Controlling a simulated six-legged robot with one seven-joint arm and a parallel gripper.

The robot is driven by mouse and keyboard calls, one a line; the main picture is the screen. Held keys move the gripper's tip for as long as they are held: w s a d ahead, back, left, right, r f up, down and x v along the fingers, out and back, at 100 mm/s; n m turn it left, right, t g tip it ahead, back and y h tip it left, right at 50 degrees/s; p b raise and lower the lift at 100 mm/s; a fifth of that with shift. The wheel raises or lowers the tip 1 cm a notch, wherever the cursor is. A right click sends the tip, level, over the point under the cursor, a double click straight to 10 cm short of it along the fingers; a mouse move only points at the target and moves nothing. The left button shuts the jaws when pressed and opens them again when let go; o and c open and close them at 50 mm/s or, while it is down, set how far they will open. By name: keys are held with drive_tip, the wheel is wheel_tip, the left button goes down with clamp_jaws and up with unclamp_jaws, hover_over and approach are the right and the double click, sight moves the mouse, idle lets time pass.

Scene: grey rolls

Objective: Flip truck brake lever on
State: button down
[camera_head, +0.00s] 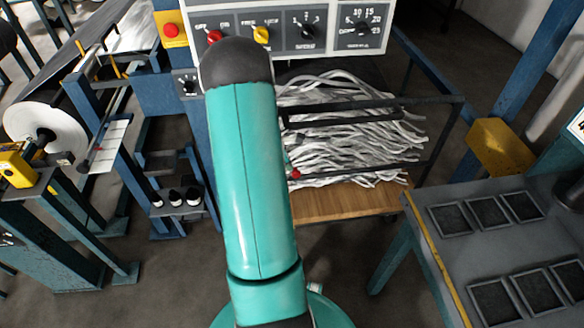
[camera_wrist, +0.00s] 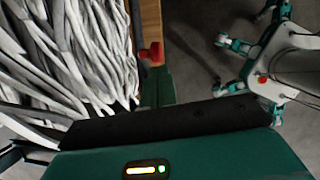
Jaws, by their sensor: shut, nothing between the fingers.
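The truck has a wooden deck (camera_head: 350,206) and dark rails, and carries a heap of grey-white rolls (camera_head: 355,130). A small red lever end (camera_head: 295,175) shows at the truck's near left, just right of my teal arm. In the wrist view a red lever (camera_wrist: 150,53) stands beside the wooden deck edge (camera_wrist: 150,18), right of the rolls (camera_wrist: 65,50). My gripper (camera_wrist: 158,85) shows there as green fingers, shut and empty, just below the red lever in the picture. I cannot tell whether they touch it. In the head view my arm hides the gripper.
A control panel (camera_head: 325,28) with red and yellow knobs stands behind the truck. Blue machine frames and a white roll (camera_head: 45,130) are at the left. A grey table (camera_head: 480,255) with square trays is at the right. Some floor between truck and table is free.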

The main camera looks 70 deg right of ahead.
drive_tip(key=w+a, duration=0.7)
drive_tip(key=w, duration=0.1)
drive_tip(key=shift+a+f, duration=0.15)
drive_tip(key=shift+a, duration=0.2)
drive_tip(key=shift+w+a+r, duration=0.1)
drive_tip(key=shift+w+r, duration=0.05)
drive_tip(key=shift+r, duration=0.05)
